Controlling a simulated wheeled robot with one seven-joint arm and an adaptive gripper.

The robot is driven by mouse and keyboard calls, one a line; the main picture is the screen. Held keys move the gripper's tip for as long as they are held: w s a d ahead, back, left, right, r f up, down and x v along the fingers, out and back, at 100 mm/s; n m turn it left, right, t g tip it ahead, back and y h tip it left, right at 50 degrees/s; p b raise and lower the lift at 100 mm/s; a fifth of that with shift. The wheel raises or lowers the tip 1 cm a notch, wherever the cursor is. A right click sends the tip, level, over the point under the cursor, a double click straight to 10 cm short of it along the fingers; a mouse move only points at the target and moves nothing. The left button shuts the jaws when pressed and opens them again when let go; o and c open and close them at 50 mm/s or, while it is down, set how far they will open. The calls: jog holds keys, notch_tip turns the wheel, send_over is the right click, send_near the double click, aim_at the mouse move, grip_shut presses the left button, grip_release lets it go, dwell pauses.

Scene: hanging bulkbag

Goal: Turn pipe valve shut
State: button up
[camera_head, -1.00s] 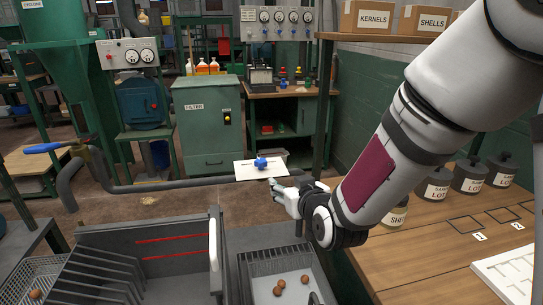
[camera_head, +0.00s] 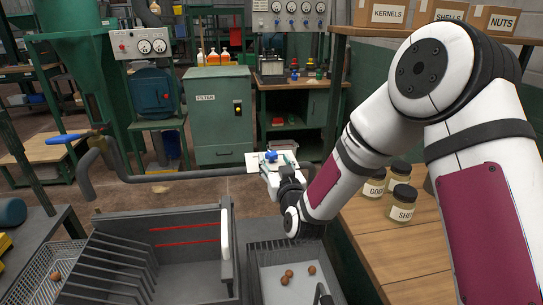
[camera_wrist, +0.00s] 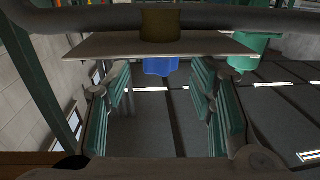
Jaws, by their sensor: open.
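A dark grey pipe (camera_head: 200,174) runs across the middle of the head view. A white plate (camera_head: 252,159) with a blue knob (camera_head: 271,156) is fixed at its right end. My gripper (camera_head: 273,168) is at the plate, partly covering it and the knob's lower part. In the wrist view, the blue knob (camera_wrist: 160,67) sticks out from the plate (camera_wrist: 215,43), near the gap between my open fingers (camera_wrist: 160,90). I cannot tell whether the pads touch it.
A grey sorting bin (camera_head: 185,262) and a tray with several nuts (camera_head: 290,278) stand in front, below my arm. A wooden table with jars (camera_head: 402,206) and a shelf with boxes (camera_head: 435,13) are at the right. A green filter cabinet (camera_head: 219,120) stands behind.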

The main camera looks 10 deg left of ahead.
aim_at(274, 158)
jog(key=shift+x, duration=2.1)
jog(key=c, duration=1.2)
